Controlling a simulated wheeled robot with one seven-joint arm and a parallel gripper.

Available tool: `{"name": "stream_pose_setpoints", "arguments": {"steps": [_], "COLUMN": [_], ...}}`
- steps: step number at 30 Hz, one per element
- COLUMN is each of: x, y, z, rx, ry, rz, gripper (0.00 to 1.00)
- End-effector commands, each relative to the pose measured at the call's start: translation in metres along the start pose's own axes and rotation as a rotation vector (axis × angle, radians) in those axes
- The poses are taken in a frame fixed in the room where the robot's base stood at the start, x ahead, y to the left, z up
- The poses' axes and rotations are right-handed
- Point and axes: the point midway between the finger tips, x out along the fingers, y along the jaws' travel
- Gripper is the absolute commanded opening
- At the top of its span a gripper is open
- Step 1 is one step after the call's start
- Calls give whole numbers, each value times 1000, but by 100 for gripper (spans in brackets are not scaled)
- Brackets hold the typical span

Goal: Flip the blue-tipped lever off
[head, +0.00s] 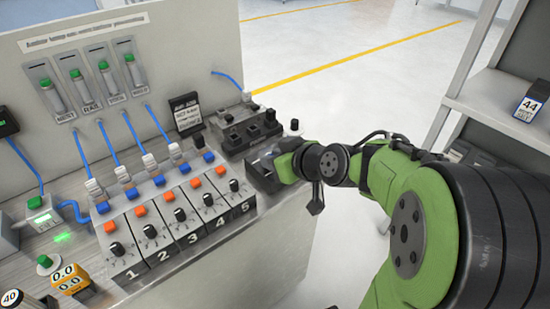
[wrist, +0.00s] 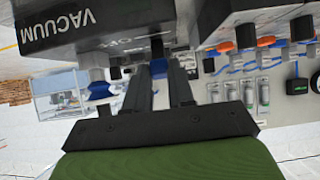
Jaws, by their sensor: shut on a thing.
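The blue-tipped lever (wrist: 158,70) shows in the wrist view on a dark box marked VACUUM (wrist: 60,25), which appears upside down there. In the head view my gripper (head: 284,162) reaches in from the right to the dark box (head: 258,178) at the bench's right end. The lever is hidden there, and its exact angle is hard to tell.
A panel of numbered modules (head: 180,228) with blue, orange and black knobs stands left of the box. A dark unit with switches (head: 248,130) sits just behind it. A grey shelf (head: 480,100) stands at the right. The floor between is clear.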

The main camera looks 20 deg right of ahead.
Motion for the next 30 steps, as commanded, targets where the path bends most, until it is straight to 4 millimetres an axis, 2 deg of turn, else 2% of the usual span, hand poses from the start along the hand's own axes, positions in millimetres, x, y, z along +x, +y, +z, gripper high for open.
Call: {"name": "stream_pose_setpoints", "arguments": {"steps": [1,6,13,16,20,30], "x": [0,0,0,-7,-35,-130], "y": [0,0,0,1,1,0], "z": [0,0,0,-1,-3,-3], "rx": [0,0,0,1,2,0], "ry": [-1,-1,-1,1,3,3], "rz": [0,0,0,3,5,4], "gripper": [26,49,49,49,49,49]}}
